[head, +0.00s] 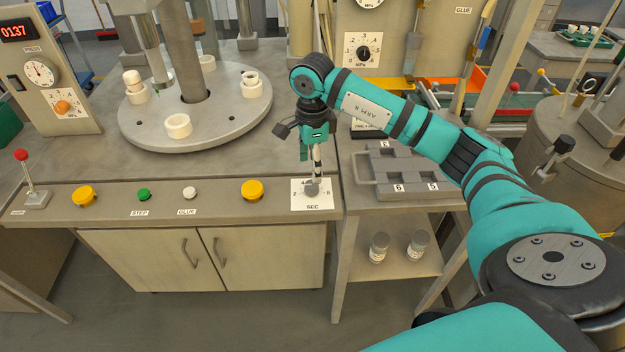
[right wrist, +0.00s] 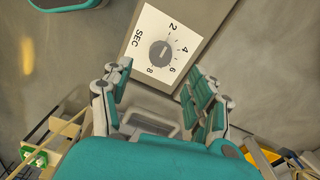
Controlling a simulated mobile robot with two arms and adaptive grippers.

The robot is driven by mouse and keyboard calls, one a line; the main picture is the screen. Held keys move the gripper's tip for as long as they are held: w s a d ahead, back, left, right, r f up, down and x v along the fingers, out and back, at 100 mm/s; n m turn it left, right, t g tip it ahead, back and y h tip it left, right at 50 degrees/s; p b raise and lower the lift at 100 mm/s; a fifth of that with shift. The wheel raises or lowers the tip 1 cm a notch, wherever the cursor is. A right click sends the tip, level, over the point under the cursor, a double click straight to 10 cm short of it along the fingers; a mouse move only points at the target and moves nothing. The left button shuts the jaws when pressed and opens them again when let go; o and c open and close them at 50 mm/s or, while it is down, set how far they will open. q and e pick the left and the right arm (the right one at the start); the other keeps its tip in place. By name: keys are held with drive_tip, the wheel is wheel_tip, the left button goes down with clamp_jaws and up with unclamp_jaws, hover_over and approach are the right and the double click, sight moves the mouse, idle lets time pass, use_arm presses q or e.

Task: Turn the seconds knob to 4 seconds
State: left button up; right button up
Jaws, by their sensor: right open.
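The seconds knob (head: 312,188) is a small grey round knob on a white plate marked SEC (head: 300,205), at the right end of the front panel. In the right wrist view the knob (right wrist: 162,53) shows on its plate (right wrist: 148,28), with 2, 4, 6 and 8 around it. A pale mark shows on the knob, but I cannot tell exactly which number it faces. My right gripper (head: 317,166) points down above the knob. In the right wrist view its fingers (right wrist: 158,82) are spread apart and empty, with the knob beyond them. My left gripper is not in view.
Yellow buttons (head: 252,190), a green STEP button (head: 144,195) and a white GLUE button (head: 190,193) line the panel to the left. A round turntable (head: 140,130) stands behind. A grey tray (head: 400,165) sits on the side table at right.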

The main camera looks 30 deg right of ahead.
sight(312, 184)
wheel_tip(312, 184, down, 7)
drive_tip(key=shift+r+p, duration=0.1)
drive_tip(key=shift+p, duration=0.25)
drive_tip(key=c, duration=1.1)
drive_tip(key=shift+c, duration=0.2)
drive_tip(key=shift+m, duration=0.3)
drive_tip(key=m+b, duration=0.1)
drive_tip(key=m, duration=0.1)
drive_tip(key=shift+m, duration=0.3)
drive_tip(key=m, duration=0.2)
drive_tip(key=shift+m, duration=0.3)
drive_tip(key=m+b, duration=0.1)
drive_tip(key=m, duration=0.5)
